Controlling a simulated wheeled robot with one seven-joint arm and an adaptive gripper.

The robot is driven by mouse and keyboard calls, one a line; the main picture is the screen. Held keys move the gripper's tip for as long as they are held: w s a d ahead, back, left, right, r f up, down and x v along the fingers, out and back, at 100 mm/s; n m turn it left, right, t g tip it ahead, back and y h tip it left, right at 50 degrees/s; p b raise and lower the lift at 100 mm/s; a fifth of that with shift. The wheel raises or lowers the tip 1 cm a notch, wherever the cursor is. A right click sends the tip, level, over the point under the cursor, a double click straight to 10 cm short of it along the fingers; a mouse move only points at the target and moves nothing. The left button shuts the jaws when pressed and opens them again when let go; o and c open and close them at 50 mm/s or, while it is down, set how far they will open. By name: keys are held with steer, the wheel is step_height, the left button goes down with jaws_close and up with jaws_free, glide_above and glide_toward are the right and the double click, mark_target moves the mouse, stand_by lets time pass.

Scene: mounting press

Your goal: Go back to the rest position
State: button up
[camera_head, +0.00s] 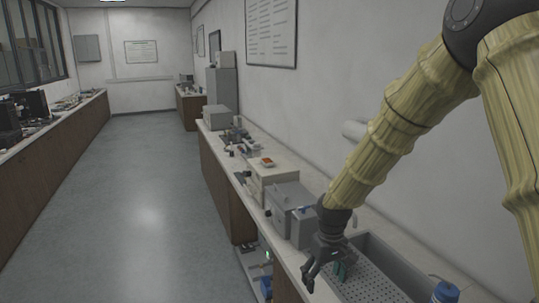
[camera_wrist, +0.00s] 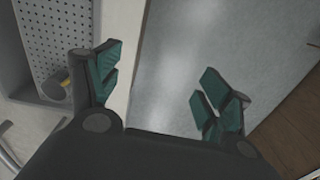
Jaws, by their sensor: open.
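My gripper (camera_head: 324,272) hangs at the end of my yellow-sleeved arm, low at the right in the head view, by the front edge of the counter (camera_head: 293,258). In the wrist view my gripper (camera_wrist: 158,92) has its two green-padded fingers spread wide. Nothing is between them, and the grey floor (camera_wrist: 180,50) shows in the gap. In the head view the arm hides part of the wall, and the gripper covers part of the perforated tray.
A grey perforated tray (camera_head: 375,285) lies just right of my gripper, with a blue-capped bottle (camera_head: 445,292) near it. Grey box-shaped machines (camera_head: 290,197) stand behind along the counter. The aisle floor (camera_head: 140,200) to the left is clear.

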steer(key=s+f+b, duration=0.1)
steer(key=s+f, duration=0.2)
steer(key=f, duration=0.3)
steer(key=s+f+m+b, duration=0.1)
steer(key=s+f, duration=0.2)
steer(key=f, duration=0.4)
steer(key=s+f+b, duration=0.1)
steer(key=s+f, duration=0.1)
steer(key=f, duration=0.4)
steer(key=s+d+f+m+b, duration=0.2)
steer(key=s+d+f+b, duration=0.1)
steer(key=s+f, duration=0.9)
steer(key=s+d+f+m+b, duration=0.1)
steer(key=s+d+f+b, duration=0.2)
steer(key=s+f, duration=0.9)
steer(key=s+d, duration=0.2)
steer(key=s, duration=0.4)
steer(key=shift+s+m+b, duration=0.15)
steer(key=shift+m+b, duration=0.15)
steer(key=shift+m, duration=0.1)
